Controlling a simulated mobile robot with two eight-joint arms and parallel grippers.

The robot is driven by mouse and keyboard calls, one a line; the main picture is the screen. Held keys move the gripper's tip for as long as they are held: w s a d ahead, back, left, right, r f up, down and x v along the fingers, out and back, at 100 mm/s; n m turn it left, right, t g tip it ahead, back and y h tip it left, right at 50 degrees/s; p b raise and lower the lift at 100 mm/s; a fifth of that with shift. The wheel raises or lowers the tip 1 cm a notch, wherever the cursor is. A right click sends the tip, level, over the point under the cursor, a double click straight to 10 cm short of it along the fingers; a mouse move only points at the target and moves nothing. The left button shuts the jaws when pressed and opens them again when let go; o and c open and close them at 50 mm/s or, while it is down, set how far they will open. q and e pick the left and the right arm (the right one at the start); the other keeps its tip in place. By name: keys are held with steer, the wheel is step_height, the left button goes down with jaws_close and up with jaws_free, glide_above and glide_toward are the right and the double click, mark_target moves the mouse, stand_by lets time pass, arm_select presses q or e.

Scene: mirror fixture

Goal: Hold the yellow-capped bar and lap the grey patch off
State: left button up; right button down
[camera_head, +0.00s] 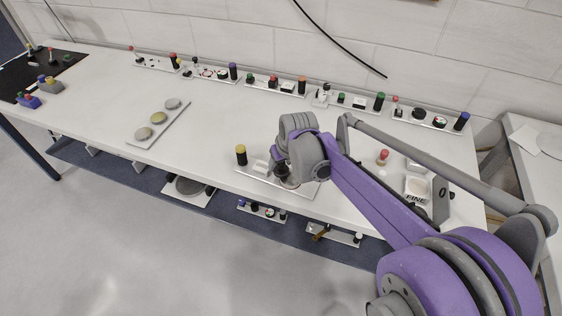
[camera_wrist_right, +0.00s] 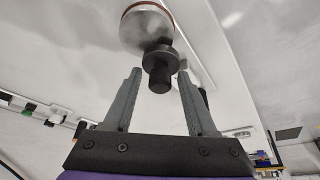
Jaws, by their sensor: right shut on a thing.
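The yellow-capped bar (camera_head: 241,155) is a short black post standing upright at the left end of a white plate (camera_head: 310,190) near the table's front edge. No gripper is on it. My right gripper (camera_head: 286,181) is over the plate's right part, to the right of the bar. In the right wrist view its fingers (camera_wrist_right: 160,74) are shut on a black knob (camera_wrist_right: 160,68), which is joined to a round metal disc (camera_wrist_right: 147,28) with a reddish rim. The grey patch cannot be made out; my arm hides part of the plate. My left gripper is out of view.
Several plates with coloured-capped posts line the wall, one with an orange cap (camera_head: 302,84). A board with three discs (camera_head: 158,117) lies to the left. A red-topped knob (camera_head: 383,156) and a box marked FINE (camera_head: 417,187) stand right. The table (camera_head: 215,130) is clear between.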

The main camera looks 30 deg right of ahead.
mark_target(289, 170)
steer(key=shift+f, duration=0.4)
steer(key=shift+s+d+r, duration=0.15)
steer(key=shift+s+d, duration=0.75)
steer(key=shift+s, duration=0.3)
steer(key=shift+s+d+p, duration=0.2)
steer(key=shift+s+d, duration=0.3)
steer(key=shift+s, duration=0.2)
steer(key=shift+s+d+p, duration=0.15)
steer(key=shift+s+d, duration=0.3)
steer(key=shift+s, duration=0.2)
steer(key=shift+w+a+f, duration=0.2)
steer(key=shift+w+a, duration=0.8)
steer(key=shift+w, duration=0.25)
steer(key=shift+w+a, duration=0.45)
steer(key=shift+w, duration=0.25)
steer(key=shift+w+a, duration=0.45)
steer(key=shift+w, duration=0.2)
steer(key=shift+r, duration=0.15)
